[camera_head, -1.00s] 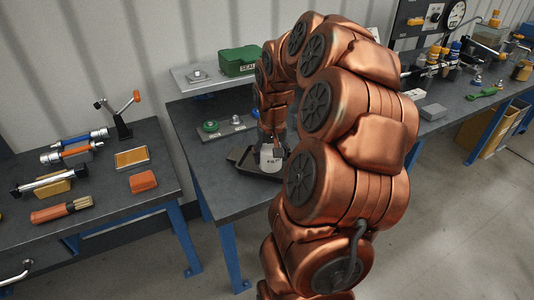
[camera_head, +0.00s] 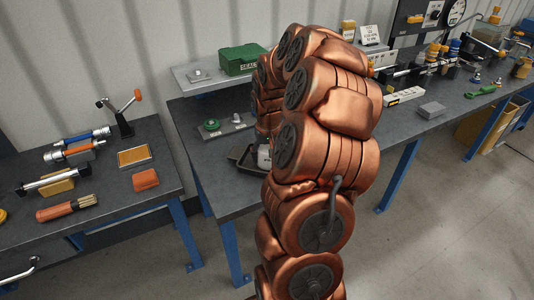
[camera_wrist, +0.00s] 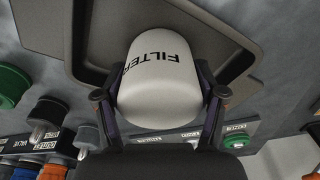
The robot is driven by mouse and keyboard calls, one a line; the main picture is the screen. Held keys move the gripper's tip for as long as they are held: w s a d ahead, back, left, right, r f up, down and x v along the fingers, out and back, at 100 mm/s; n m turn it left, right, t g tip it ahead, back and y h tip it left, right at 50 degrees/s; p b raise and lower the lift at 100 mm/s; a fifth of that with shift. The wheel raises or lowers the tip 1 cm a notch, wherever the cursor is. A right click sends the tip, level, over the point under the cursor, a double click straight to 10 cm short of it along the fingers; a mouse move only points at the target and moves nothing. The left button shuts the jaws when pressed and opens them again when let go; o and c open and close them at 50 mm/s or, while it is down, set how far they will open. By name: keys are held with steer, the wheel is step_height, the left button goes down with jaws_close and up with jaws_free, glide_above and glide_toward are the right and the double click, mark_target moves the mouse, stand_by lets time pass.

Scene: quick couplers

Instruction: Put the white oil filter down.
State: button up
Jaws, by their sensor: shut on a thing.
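The white oil filter (camera_wrist: 160,75), marked "FILTER", sits between the fingers of my gripper (camera_wrist: 162,97) in the wrist view. The fingers press on it from both sides. In the head view only a small part of the filter (camera_head: 264,158) shows, with my arm covering the rest. A dark tray (camera_wrist: 85,50) lies beyond and around the filter in the wrist view; its edge (camera_head: 236,154) also shows on the middle bench in the head view. I cannot tell whether the filter touches the tray floor.
A raised shelf with a green box (camera_head: 242,60) stands behind the tray. A plate with a green-topped coupler (camera_head: 211,125) lies close by. The left bench (camera_head: 110,205) holds several tools. A grey block (camera_head: 431,110) lies to the right of my arm.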

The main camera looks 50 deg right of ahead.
steer(key=shift+f, duration=0.1)
steer(key=o, duration=1.1)
steer(key=shift+r, duration=0.6)
steer(key=r+b, duration=0.1)
steer(key=r, duration=0.2)
steer(key=r+b, duration=0.1)
steer(key=r, duration=0.3)
steer(key=s+a+r+b, duration=0.1)
steer(key=r, duration=0.3)
steer(key=shift+s, duration=0.1)
